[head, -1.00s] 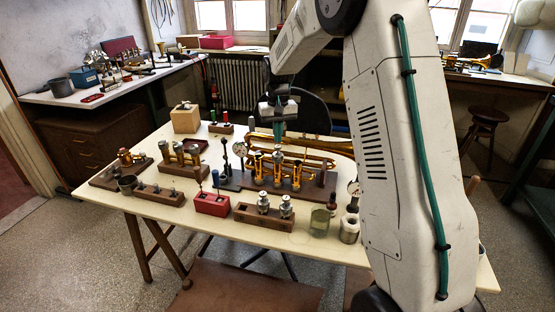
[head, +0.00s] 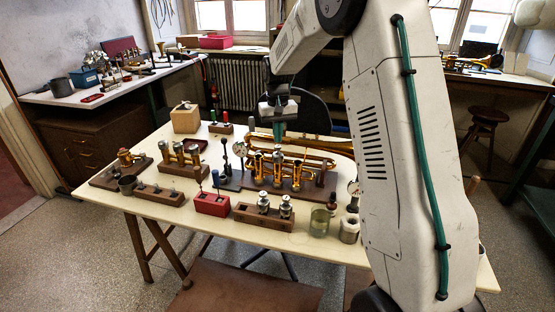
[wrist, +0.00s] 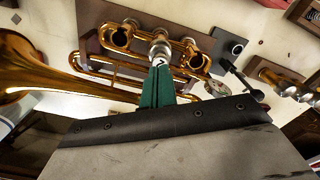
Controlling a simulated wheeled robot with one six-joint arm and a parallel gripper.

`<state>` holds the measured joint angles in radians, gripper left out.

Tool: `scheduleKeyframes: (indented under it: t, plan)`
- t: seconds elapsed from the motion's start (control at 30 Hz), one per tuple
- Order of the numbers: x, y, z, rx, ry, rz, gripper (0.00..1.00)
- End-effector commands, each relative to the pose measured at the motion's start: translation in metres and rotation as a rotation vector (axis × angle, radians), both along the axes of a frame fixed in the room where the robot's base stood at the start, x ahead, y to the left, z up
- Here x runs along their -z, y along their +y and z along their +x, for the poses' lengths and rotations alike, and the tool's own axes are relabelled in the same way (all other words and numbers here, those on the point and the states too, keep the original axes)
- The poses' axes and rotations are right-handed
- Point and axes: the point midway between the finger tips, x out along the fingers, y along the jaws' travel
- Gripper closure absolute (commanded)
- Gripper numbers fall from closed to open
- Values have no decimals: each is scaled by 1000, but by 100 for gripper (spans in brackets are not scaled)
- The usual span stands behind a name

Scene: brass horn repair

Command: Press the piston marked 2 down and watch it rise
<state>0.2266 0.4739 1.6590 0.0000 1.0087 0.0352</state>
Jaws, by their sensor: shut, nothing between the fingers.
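The trumpet (head: 300,160) lies on a dark brown board on the table, with three upright gold valves. The middle valve's piston (head: 277,151) has a pale top. In the wrist view, the piston marked 2 (wrist: 159,48) has a silver cap and a dark mark resembling a 2 just beyond my fingertips. The valves on either side of it show as round gold rings. My gripper (head: 278,138) is shut and empty, its green fingers pointing down above the middle valve. In the head view a small gap shows below the tips; the wrist view cannot settle the distance.
A dial gauge (head: 240,149) on a stand is left of the trumpet. A wooden block with silver pistons (head: 264,213), a red box (head: 212,204) and a glass jar (head: 320,222) stand in front. A wooden cube (head: 186,118) stands behind left.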

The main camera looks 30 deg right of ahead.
Motion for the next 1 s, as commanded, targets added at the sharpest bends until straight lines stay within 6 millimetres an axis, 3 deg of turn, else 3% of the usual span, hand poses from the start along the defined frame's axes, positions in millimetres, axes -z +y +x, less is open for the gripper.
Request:
scheduleKeyframes:
  t: [0.37,1.0]
  plan:
    - [1,0,0,0,0,0,100]
    - [21,0,0,0,1,0,100]
